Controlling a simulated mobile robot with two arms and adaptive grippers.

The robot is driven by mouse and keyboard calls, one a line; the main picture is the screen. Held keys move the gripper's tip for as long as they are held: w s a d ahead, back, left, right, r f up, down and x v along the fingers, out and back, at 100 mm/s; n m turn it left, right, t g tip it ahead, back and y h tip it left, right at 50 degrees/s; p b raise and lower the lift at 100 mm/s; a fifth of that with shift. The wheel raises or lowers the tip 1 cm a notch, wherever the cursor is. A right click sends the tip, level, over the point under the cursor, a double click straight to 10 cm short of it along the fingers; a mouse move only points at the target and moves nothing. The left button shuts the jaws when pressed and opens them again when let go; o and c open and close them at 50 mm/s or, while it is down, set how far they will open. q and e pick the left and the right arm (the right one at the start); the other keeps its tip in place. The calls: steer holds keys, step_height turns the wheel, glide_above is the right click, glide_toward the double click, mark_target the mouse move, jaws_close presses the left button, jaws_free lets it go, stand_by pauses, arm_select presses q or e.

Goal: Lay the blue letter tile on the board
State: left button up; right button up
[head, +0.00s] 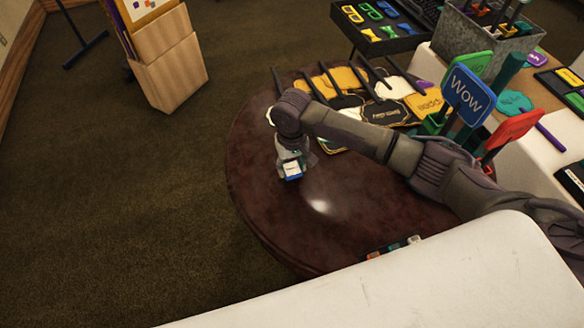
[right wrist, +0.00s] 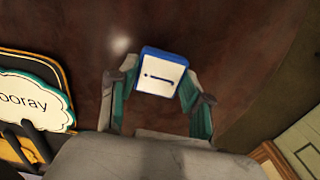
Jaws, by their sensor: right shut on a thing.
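The blue letter tile (head: 292,170), with a white face, is in the jaws of my right gripper (head: 291,163) over the left part of the round dark-red table (head: 262,205). The right wrist view shows the tile (right wrist: 161,72) between the two fingertips of the gripper (right wrist: 161,82), its white face with one dark stroke turned to the camera. The gripper is shut on it. I cannot tell its exact height above the table. I cannot make out for certain which thing is the board. My left gripper is not in view.
Sign props (head: 385,112) on sticks lie across the table's back. A blue "Wow" sign (head: 469,95) and a red one (head: 512,131) stand at the right. Small coloured pieces (head: 392,248) show at the front, partly hidden by a white surface (head: 420,285). The table's left front is bare.

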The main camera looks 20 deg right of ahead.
steer(key=shift+f, duration=0.7)
steer(key=shift+f, duration=0.15)
steer(key=o, duration=0.9)
steer(key=shift+o, duration=0.2)
